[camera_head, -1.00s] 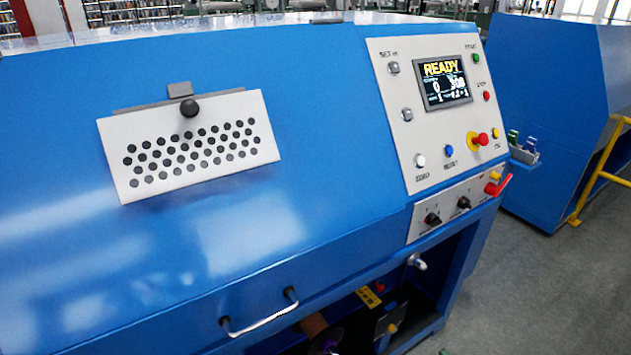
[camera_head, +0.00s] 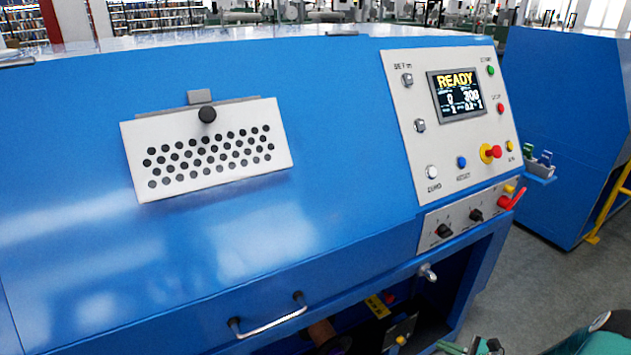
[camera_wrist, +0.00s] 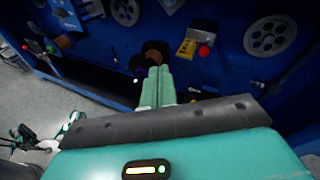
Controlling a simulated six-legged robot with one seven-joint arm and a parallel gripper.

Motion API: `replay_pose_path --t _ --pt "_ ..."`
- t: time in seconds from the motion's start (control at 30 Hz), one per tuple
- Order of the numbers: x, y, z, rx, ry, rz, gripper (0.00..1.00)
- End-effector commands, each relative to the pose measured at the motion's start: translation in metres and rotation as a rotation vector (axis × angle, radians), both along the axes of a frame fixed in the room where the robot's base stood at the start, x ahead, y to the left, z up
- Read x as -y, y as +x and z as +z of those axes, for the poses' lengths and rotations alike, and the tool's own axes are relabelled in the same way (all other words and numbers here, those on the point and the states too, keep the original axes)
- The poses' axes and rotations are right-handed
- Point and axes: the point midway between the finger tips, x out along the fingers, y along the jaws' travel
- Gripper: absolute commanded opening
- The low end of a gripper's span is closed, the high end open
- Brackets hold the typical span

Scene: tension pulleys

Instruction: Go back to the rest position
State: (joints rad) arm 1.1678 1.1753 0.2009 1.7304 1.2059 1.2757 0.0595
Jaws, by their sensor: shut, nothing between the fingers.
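My gripper (camera_wrist: 159,75) shows in the wrist view with its two pale green fingers together and nothing between them. It points toward the dark blue interior of the machine. A brown and dark spool (camera_wrist: 153,52) appears just beyond the fingertips; I cannot tell the gap. Grey pulley wheels with holes show at the right (camera_wrist: 270,37) and at the top (camera_wrist: 125,10). In the head view the blue machine (camera_head: 330,130) fills most of the picture, its panel screen (camera_head: 458,95) reading READY. Teal parts at the lower right look like mine; the fingers are not clear there.
A bar handle (camera_head: 270,322) sticks out above the machine's lower opening. A red lever (camera_head: 512,199) sticks out at the panel's right. A second blue machine (camera_head: 565,130) and a yellow rail (camera_head: 608,205) stand at the right. Grey floor (camera_head: 530,280) is open between.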

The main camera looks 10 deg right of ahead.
Motion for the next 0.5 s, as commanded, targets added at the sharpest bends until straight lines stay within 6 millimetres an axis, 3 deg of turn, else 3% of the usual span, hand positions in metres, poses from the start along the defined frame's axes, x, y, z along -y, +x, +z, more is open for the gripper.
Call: replay_pose_path --t 0.03,0.23,0.5 --pt "-0.01 0.007 0.019 0.002 -0.053 0.065 0.0" --pt "-0.054 0.017 0.082 -0.002 -0.268 0.315 0.0" --pt "-0.115 0.013 0.16 0.024 -0.565 0.621 0.0"
